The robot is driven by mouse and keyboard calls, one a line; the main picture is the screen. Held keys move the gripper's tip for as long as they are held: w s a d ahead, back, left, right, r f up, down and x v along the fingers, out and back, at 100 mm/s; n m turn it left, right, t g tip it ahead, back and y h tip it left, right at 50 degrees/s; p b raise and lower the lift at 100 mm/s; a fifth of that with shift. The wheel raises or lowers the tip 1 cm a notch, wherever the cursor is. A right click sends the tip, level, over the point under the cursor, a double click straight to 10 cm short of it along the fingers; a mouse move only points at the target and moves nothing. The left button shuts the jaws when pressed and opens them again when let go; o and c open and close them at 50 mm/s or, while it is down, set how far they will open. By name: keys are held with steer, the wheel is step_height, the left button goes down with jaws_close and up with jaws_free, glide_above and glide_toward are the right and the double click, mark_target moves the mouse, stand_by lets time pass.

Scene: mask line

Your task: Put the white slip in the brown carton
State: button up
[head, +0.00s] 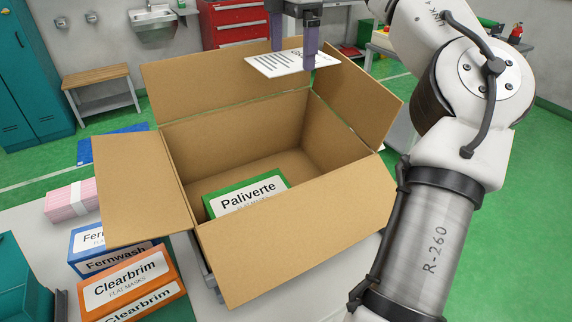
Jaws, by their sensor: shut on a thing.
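The white slip (272,65), a flat sheet with dark printed lines, is held in my gripper (295,55) at the top of the head view.
A teal bin (22,285) sits at the lower left. The carton's flaps stick out on all sides. My arm fills the right side.

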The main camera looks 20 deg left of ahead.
step_height(320, 180, down, 24)
steer(key=b, duration=0.3)
steer(key=shift+r, duration=0.15)
steer(key=shift+f+b, duration=0.45)
steer(key=shift+f, duration=0.05)
steer(key=o, duration=0.6)
steer(key=shift+r, duration=0.1)
step_height(320, 180, up, 13)
